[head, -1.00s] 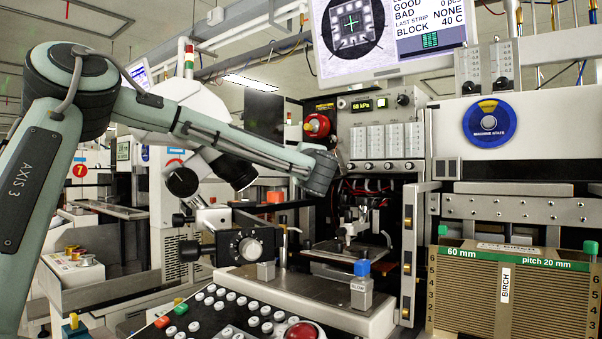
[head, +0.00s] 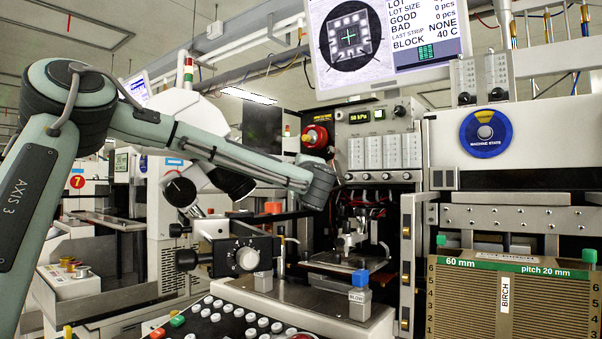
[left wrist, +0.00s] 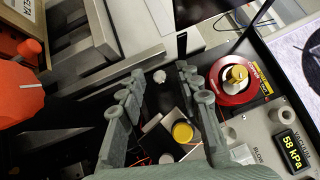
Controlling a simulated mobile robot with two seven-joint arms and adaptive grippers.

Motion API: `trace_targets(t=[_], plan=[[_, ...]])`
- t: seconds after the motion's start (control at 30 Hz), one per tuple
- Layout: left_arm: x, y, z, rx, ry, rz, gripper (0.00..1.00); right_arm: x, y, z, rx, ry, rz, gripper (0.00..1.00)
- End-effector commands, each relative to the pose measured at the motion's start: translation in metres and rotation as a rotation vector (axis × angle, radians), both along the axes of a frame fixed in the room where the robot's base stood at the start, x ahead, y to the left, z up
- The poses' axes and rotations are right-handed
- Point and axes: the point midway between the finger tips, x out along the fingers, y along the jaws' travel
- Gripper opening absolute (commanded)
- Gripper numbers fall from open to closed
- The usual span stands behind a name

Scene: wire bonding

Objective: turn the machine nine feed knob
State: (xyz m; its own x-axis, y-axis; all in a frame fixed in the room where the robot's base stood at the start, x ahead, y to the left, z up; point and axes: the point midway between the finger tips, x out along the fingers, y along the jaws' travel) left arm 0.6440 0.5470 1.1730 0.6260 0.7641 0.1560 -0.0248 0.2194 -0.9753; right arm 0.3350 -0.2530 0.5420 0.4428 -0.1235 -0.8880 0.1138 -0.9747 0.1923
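My left arm comes in from the left in the head view and ends in front of the dark opening of the central machine; its gripper is hidden there. In the left wrist view my left gripper (left wrist: 160,72) has its two grey fingers apart, with nothing held between them. A large orange knob (left wrist: 20,85) with a white pointer line is at the left edge, apart from the fingers. No label tells which is the feed knob. My right gripper is not in view.
A yellow round button (left wrist: 182,132) lies beyond the fingers. A black dial with a white centre (head: 248,258) stands at the front. A button panel (head: 225,320), a blue-topped block (head: 360,278) and a slotted magazine (head: 510,290) are nearby. A monitor (head: 385,45) hangs above.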

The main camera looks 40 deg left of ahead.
Motion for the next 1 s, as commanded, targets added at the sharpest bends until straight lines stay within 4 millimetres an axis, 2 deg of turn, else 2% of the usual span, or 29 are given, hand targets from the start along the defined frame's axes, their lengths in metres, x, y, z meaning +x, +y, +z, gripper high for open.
trace_targets(t=[0.17, 0.4, 0.57, 0.7, 1.0], plan=[[-0.016, -0.02, -0.003, -0.001, 0.0, -0.004, 0.34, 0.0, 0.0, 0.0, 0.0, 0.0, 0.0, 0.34], [-0.048, -0.06, -0.012, 0.0, 0.001, -0.004, 0.34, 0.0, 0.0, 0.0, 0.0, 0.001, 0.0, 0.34], [-0.064, -0.079, -0.016, -0.001, 0.001, -0.003, 0.34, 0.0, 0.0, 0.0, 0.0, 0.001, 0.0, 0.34], [-0.072, -0.088, -0.018, 0.0, 0.0, -0.002, 0.34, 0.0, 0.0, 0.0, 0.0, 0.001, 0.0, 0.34], [-0.073, -0.089, -0.018, 0.0, 0.0, 0.0, 0.34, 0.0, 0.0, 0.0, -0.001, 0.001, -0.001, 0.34]])
